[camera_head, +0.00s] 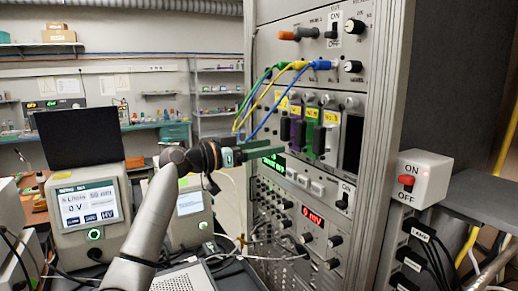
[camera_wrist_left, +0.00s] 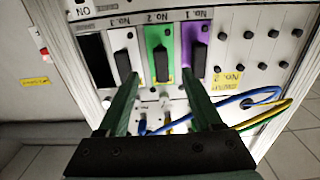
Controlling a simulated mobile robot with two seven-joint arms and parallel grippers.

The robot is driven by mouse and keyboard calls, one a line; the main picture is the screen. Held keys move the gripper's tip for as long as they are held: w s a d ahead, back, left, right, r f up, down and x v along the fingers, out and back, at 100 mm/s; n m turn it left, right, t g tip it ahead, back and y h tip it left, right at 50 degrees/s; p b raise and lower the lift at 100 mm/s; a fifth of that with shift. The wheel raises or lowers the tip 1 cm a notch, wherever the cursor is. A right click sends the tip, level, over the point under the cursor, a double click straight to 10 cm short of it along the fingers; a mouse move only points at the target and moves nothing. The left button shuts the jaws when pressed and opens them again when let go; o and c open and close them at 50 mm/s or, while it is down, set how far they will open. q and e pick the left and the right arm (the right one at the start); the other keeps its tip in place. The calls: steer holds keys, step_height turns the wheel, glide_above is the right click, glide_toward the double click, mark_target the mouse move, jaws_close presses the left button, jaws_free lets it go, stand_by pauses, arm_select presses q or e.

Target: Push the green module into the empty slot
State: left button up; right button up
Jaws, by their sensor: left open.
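The green module (camera_head: 312,115) sits in the rack's module row, between a purple module (camera_head: 297,130) and a white module (camera_head: 331,120). In the left wrist view, which shows the row turned over, the green module (camera_wrist_left: 154,38) has a black handle. A dark empty slot (camera_head: 352,143) lies right of the white module; it also shows in the left wrist view (camera_wrist_left: 96,62). My left gripper (camera_head: 280,147) is open in front of the row. In the wrist view its fingertips (camera_wrist_left: 160,80) lie either side of the green module's handle; I cannot tell whether they touch anything. My right gripper is not in view.
Blue, yellow and green cables (camera_head: 262,97) hang from the panel above, close to my left gripper. A switch box (camera_head: 419,178) is on the rack's right side. An instrument with a screen (camera_head: 88,208) stands at the left.

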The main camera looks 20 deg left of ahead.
arm_select(q)
steer(key=shift+v, duration=0.95)
stand_by(0.9)
